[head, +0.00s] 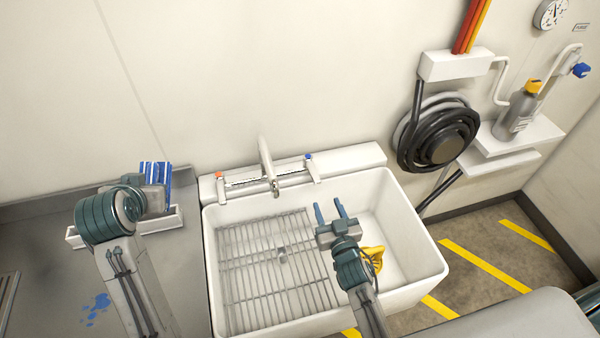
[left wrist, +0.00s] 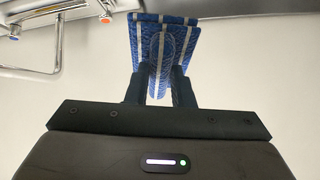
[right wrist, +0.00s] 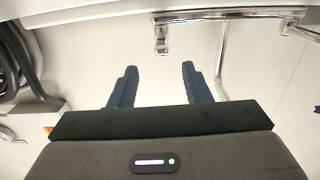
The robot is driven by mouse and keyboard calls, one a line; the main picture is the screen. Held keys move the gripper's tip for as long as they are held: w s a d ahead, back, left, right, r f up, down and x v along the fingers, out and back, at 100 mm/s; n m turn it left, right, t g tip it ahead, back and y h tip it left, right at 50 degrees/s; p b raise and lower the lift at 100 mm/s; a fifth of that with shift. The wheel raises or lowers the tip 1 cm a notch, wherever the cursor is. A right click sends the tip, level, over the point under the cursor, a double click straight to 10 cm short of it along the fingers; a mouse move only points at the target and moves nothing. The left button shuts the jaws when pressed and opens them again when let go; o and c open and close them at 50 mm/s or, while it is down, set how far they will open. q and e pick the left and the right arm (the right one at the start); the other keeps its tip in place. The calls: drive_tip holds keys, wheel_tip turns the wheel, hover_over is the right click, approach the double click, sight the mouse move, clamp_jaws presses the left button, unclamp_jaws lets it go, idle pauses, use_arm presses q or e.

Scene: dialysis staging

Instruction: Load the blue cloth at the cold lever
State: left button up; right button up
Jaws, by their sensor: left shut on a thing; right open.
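The blue cloth with white stripes (head: 154,172) is pinched in my left gripper (head: 158,186), held up near the wall above a narrow white tray left of the sink. In the left wrist view the cloth (left wrist: 165,32) stands out between the shut fingers (left wrist: 157,88). The cold lever (head: 309,160), with a blue tip, is on the right end of the tap; the hot lever (head: 218,177), with an orange tip, is on the left. My right gripper (head: 329,209) is open and empty above the right part of the sink, in front of the cold lever.
The white sink (head: 428,262) holds a wire rack (head: 265,270) and a yellow cloth (head: 373,256), partly behind my right arm. The spout (head: 266,160) rises between the levers. A black coiled hose (head: 408,150) and a grey bottle (head: 517,115) are at right. The steel counter has blue spots (head: 97,308).

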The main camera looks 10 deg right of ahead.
sight(318, 183)
use_arm(q)
drive_tip(key=shift+s+r, duration=0.2)
drive_tip(key=shift+s, duration=0.25)
drive_tip(key=shift+w+f+b, duration=0.1)
drive_tip(key=shift+f+b, duration=0.4)
drive_tip(key=shift+f, duration=0.05)
use_arm(e)
drive_tip(key=w, duration=1.1)
drive_tip(key=shift+w+a+r, duration=0.15)
drive_tip(key=shift+w+a, duration=0.1)
clamp_jaws()
